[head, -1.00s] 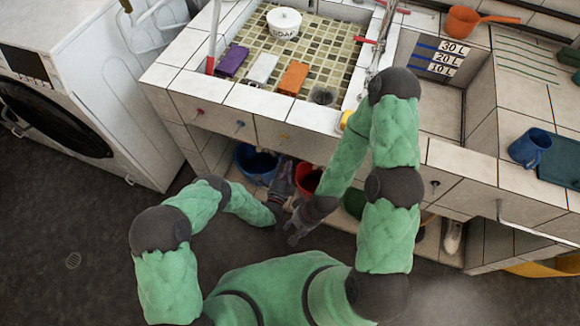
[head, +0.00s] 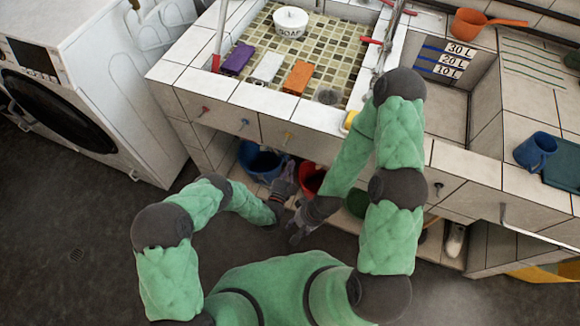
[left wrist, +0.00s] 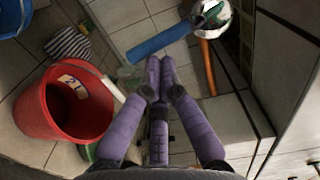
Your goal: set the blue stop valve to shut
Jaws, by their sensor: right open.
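A small blue-handled knob (head: 243,123) sticks out of the tiled sink front, between a red one (head: 204,110) and a yellowish one (head: 288,137). It looks like the blue stop valve, but its setting is too small to read. My left gripper (head: 284,187) is low in front of the shelf under the sink, below and right of that knob and apart from it. In the left wrist view its purple fingers (left wrist: 159,72) are together at the tips with nothing visible between them. My right gripper (head: 299,232) is open and empty, just below the left one.
A blue bucket (head: 260,163) and a red bucket (head: 311,178) stand under the sink. The left wrist view shows the red bucket (left wrist: 58,105) left of the fingers and a blue cylinder (left wrist: 160,41) beyond them. A washing machine (head: 85,85) stands left; open floor lies before it.

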